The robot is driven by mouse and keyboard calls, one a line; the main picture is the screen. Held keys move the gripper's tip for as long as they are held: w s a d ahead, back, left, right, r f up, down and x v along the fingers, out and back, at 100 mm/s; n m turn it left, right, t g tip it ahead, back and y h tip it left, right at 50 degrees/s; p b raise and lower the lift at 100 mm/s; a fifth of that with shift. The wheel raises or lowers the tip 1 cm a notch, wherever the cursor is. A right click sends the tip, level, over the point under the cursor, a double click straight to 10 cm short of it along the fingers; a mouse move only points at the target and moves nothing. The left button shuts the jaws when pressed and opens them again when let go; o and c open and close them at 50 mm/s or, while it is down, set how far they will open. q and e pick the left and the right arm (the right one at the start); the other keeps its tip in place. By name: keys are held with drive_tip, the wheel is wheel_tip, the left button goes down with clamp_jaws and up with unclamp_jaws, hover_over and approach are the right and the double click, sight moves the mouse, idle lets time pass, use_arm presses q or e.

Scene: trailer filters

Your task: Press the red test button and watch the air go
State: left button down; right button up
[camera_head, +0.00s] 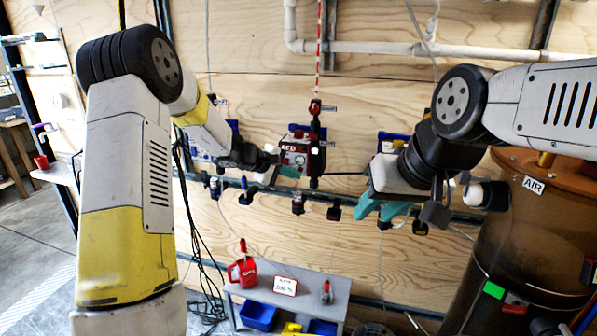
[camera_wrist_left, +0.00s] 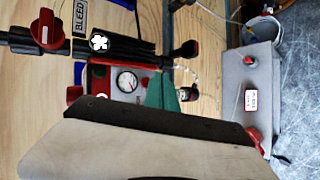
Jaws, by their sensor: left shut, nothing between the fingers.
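A red wall unit (camera_head: 293,158) with a round gauge (camera_wrist_left: 127,82) hangs on the plywood wall at the middle of the head view. A red knob (camera_wrist_left: 45,28) beside a BLEED label shows at the left of the left wrist view; a smaller red knob (camera_wrist_left: 74,94) shows near the unit. I cannot tell which red part is the test button. My left gripper (camera_head: 287,172) is shut and empty in front of the unit's lower part; its teal fingers (camera_wrist_left: 162,92) show beside the gauge. Contact cannot be told. My right gripper (camera_head: 385,209) is open and empty, to the right.
A dark rail with several fittings (camera_head: 298,205) runs below the unit. A brown tank (camera_head: 500,260) marked AIR stands at the right. A low grey bench (camera_head: 340,291) below carries a red can (camera_head: 242,270) and a sign. Cables hang behind my left arm.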

use_arm(q)
drive_tip(key=shift+w+d, duration=0.15)
drive_tip(key=shift+w, duration=0.25)
drive_tip(key=shift+w+d, duration=0.1)
drive_tip(key=shift+w, duration=0.25)
idle(0.7)
idle(0.3)
drive_tip(key=shift+s+a, duration=0.25)
drive_tip(key=shift+s, duration=0.5)
drive_tip(key=shift+s, duration=0.1)
drive_tip(key=shift+s+a, duration=0.25)
drive_tip(key=shift+s, duration=0.5)
drive_tip(key=shift+s+a, duration=0.3)
drive_tip(key=shift+s, duration=0.5)
drive_tip(key=shift+s+a, duration=0.25)
drive_tip(key=shift+s, duration=0.5)
